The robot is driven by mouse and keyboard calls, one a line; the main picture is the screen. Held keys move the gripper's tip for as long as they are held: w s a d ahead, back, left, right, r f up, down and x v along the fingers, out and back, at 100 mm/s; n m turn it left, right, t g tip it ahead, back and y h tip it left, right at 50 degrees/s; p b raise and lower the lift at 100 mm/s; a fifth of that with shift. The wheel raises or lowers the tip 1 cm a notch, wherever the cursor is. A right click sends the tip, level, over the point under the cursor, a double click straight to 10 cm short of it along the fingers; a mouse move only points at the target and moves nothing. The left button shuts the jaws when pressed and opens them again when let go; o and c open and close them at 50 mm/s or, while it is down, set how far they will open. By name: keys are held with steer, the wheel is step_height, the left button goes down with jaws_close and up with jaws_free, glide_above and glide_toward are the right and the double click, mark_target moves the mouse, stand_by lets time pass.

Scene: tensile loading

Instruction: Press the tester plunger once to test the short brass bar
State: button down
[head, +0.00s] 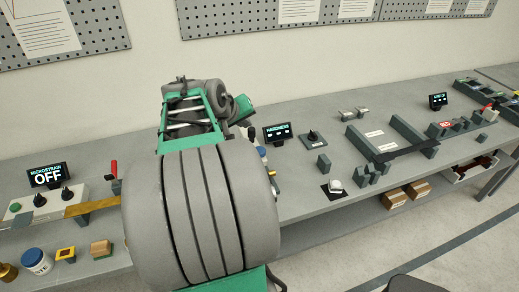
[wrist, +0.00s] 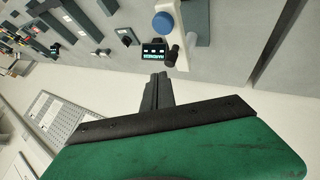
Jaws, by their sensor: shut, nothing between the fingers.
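In the wrist view my gripper (wrist: 157,80) is shut, its dark fingers together with nothing between them. Just beyond the fingertips is a pale tester (wrist: 184,18) with a round blue cap (wrist: 163,22), which looks like a plunger, and a dark cylinder (wrist: 172,55). The fingers look apart from the cap. Beside it is the small hardness display (wrist: 153,52), which also shows in the head view (head: 277,132). In the head view my arm covers most of this tester, and my fingertips are hidden. I cannot make out the short brass bar in either view.
The long grey bench (head: 310,210) also carries a microstrain display (head: 48,176) reading OFF and a long brass strip (head: 92,206) at left. Grey blocks and fixtures (head: 408,130) stand at right, near another display (head: 438,101). Cardboard boxes (head: 394,199) sit on the lower shelf.

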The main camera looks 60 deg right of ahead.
steer(key=shift+m+g, duration=0.3)
steer(key=shift+g, duration=0.2)
steer(key=s+d, duration=0.2)
steer(key=s, duration=0.1)
steer(key=shift+s+d+r, duration=0.1)
steer(key=shift+d+r, duration=0.05)
steer(key=shift+d, duration=0.25)
steer(key=b, duration=0.6)
glide_toward(261, 148)
steer(key=d+f, duration=0.1)
steer(key=d, duration=0.2)
steer(key=d+f, duration=0.1)
steer(key=d, duration=0.1)
steer(key=shift+s+f, duration=0.2)
steer(key=shift+f, duration=0.15)
steer(key=shift+f+b, duration=0.4)
steer(key=shift+b, duration=0.1)
steer(key=shift+a+f+b, duration=0.1)
steer(key=shift+f+b, duration=0.55)
steer(key=shift+f, duration=0.25)
stand_by(1.0)
steer(key=shift+r+p, duration=0.85)
steer(key=shift+r, duration=0.4)
